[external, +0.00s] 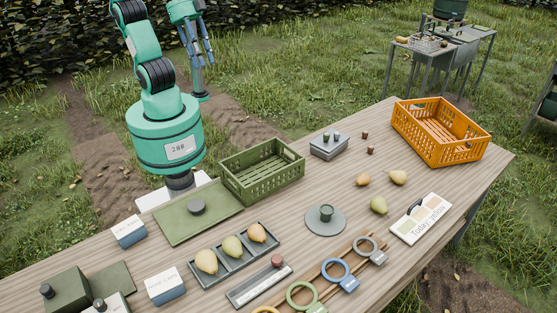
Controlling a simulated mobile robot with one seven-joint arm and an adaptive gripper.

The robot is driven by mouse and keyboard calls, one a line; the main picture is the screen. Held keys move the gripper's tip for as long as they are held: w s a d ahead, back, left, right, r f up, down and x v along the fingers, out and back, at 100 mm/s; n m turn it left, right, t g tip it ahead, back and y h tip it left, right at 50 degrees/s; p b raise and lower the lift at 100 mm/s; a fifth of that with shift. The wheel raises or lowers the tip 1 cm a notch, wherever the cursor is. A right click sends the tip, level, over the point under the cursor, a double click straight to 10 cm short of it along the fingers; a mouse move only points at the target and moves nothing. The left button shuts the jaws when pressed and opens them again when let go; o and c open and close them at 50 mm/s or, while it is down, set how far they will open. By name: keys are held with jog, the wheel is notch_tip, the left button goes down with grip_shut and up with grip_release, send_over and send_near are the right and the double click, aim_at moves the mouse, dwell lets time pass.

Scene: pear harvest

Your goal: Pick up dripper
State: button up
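No object is plainly marked as the dripper. Dark-topped pieces (330,138) stand in a grey block (329,150) at the table's back middle, and one may be the dripper; they are too small to tell. A dark green cylinder (326,211) stands on a round grey-green dish (324,227) nearer the front. My gripper (198,62) hangs fingers down at the upper left, beyond the table and well away from these things. Its fingers look spread, with nothing seen between them.
A green crate (262,178), an orange crate (440,130), a pear tray (234,261) and coloured rings (338,272) stand on the wooden table. Loose pears (379,205) lie right of the dish. Small brown pieces (370,150) sit beside the grey block. A green mat (175,223) lies at left.

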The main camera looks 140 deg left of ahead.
jog(key=w+a+r, duration=0.1)
jog(key=w+a, duration=0.7)
jog(key=w, duration=0.1)
jog(key=w+a+f+n+g, duration=0.1)
jog(key=w+a+f, duration=0.3)
jog(key=a, duration=0.6)
jog(key=w+a+f+g+p, duration=0.1)
jog(key=w+a+f, duration=0.1)
jog(key=w+a, duration=0.5)
jog(key=w+a+f+n, duration=0.1)
jog(key=w+a+f, duration=0.2)
jog(key=a, duration=0.9)
jog(key=s+a+f+n+g, duration=0.1)
jog(key=a+f, duration=0.5)
jog(key=a, duration=0.4)
jog(key=a+f, duration=0.7)
jog(key=a, duration=0.3)
jog(key=s+a+f, duration=0.5)
jog(key=a+f, duration=0.4)
jog(key=s+a+f+p, duration=0.1)
jog(key=s+a+f, duration=0.4)
jog(key=a+f, duration=0.4)
jog(key=shift+a+n+g, duration=0.35)
jog(key=shift+n+g, duration=0.05)
jog(key=shift+f, duration=0.1)
send_over(365, 135)
jog(key=s+a, duration=0.1)
jog(key=s, duration=0.1)
jog(key=shift+f, duration=4.2)
